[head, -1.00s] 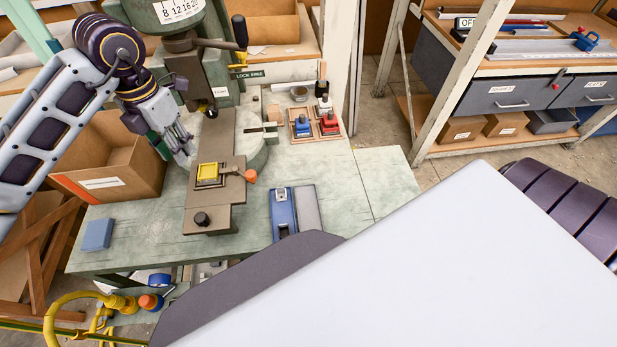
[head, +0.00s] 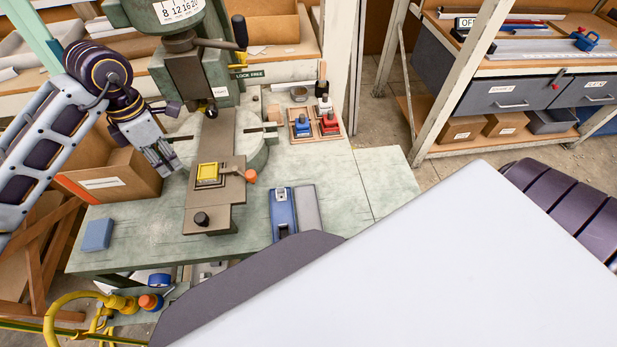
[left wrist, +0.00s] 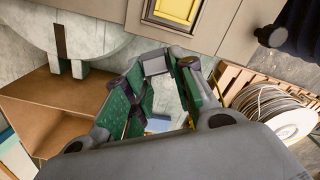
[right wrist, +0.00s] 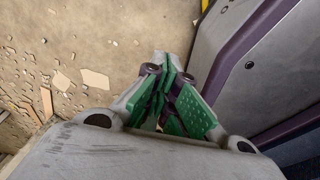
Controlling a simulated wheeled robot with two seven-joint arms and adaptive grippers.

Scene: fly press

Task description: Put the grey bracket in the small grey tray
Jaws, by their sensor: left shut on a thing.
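My left gripper (head: 170,168) is left of the press slide, above the cardboard box's right edge. In the left wrist view its fingertips (left wrist: 172,62) are close together and shut on a small grey piece, apparently the grey bracket; the fingers hide most of it. A narrow grey tray-like shape (head: 308,208) lies on the table beside a blue block; I cannot tell for sure that it is the small grey tray. My right gripper (right wrist: 172,72) shows in the right wrist view, shut and empty over a littered floor.
An open cardboard box (head: 125,175) is at left. A blue block (head: 97,235) lies near the front left edge. The table's right side (head: 385,180) is clear.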

